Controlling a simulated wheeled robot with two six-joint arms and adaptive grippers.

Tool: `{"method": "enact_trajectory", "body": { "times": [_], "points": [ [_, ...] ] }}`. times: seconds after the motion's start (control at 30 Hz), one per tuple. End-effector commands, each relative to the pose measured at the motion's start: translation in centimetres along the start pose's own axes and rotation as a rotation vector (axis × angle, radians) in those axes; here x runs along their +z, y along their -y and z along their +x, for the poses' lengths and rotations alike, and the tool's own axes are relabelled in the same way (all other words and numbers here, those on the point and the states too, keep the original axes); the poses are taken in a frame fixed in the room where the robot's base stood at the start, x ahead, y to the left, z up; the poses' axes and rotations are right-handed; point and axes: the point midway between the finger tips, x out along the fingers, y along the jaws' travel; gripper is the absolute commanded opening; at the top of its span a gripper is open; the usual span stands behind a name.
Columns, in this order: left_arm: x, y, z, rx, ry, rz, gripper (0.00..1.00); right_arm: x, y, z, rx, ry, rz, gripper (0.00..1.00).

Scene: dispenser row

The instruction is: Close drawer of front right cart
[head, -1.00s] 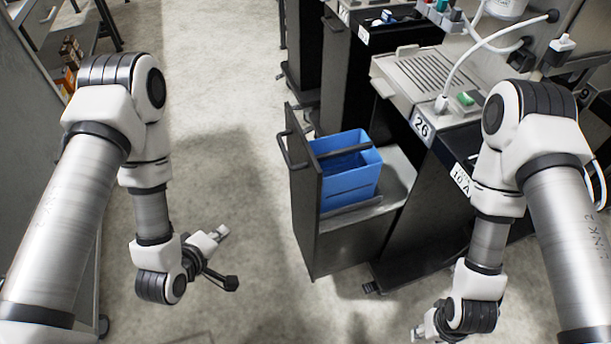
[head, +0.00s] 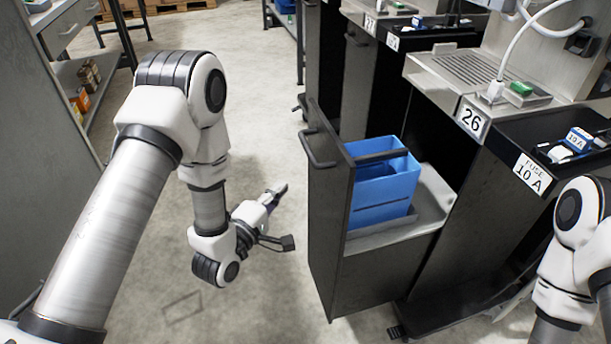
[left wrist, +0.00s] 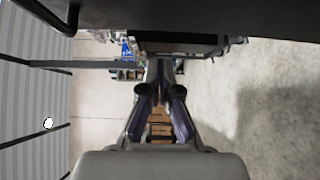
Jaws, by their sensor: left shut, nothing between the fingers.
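The drawer (head: 330,215) of the cart numbered 26 stands pulled out. Its dark front panel has a bar handle (head: 320,152) near the top, and a blue bin (head: 385,190) sits inside. The cart body (head: 440,265) is behind it to the right. My left gripper (head: 281,192) is shut and empty, to the left of the drawer front and apart from it. In the left wrist view the closed fingers (left wrist: 160,90) point away over the floor, and a dark surface fills the top edge. My right gripper is out of view; only part of that arm shows at the right.
A tray with a blue fuse box (head: 577,141) sits on the cart labelled 10 A. Further dark carts (head: 365,80) stand behind. A shelf with small boxes (head: 88,80) is at the left. The floor (head: 250,290) left of the drawer is clear.

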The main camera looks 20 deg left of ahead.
Motion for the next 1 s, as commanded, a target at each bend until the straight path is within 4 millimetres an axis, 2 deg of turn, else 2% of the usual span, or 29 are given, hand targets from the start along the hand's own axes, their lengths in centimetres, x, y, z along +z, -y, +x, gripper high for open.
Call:
{"method": "enact_trajectory", "body": {
  "times": [0.2, 0.3, 0.4, 1.0],
  "points": [
    [0.1, 0.1, 4.8, 0.004, 0.001, 0.001, 0.00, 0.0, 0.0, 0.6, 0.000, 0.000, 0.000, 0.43],
    [1.7, 0.2, 6.0, 0.000, 0.005, 0.003, 0.00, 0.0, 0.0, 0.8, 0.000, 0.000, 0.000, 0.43],
    [2.5, 0.2, 6.8, -0.002, 0.003, 0.002, 0.00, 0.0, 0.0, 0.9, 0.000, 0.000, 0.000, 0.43],
    [2.6, 0.1, 7.4, -0.002, -0.001, 0.000, 0.00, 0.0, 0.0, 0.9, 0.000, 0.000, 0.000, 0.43]
  ]
}}
